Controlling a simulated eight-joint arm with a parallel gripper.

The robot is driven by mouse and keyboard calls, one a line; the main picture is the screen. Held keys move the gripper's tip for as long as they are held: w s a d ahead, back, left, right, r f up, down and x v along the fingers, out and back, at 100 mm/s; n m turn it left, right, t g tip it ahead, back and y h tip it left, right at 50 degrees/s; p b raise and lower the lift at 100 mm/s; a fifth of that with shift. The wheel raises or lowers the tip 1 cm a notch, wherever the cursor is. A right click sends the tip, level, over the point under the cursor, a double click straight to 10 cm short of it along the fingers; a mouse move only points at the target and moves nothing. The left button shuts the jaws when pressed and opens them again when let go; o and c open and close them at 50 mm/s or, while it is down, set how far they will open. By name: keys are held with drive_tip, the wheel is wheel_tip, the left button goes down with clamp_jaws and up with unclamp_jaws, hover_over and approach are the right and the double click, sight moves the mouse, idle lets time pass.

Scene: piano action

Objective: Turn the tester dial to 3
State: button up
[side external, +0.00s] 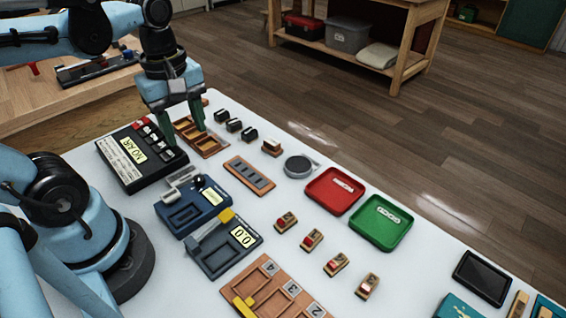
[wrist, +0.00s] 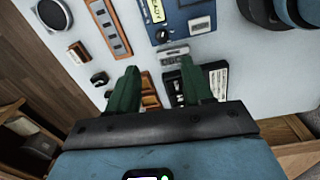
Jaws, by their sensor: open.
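A blue device (side external: 192,204) with a small display and a round black knob (side external: 198,181) lies at the table's middle left; the knob looks like the tester dial. The knob also shows in the wrist view (wrist: 163,36), on the blue device (wrist: 190,18). Its setting is too small to read. My gripper (side external: 185,134) is open and empty, fingers pointing down, above the area between the black "NO AIR" box (side external: 142,156) and the wooden tray (side external: 200,136). In the wrist view my gripper (wrist: 158,70) has its green fingers apart, short of the knob.
A second dark blue device (side external: 223,248) with a yellow-tipped lever reads 0.0. A slotted wooden block (side external: 249,175), a grey round disc (side external: 298,166), red tray (side external: 334,191) and green tray (side external: 381,222) lie to the right. Several small blocks stand near the far edge.

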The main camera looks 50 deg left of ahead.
sight(199, 177)
drive_tip(key=shift+f, duration=5.95)
clamp_jaws()
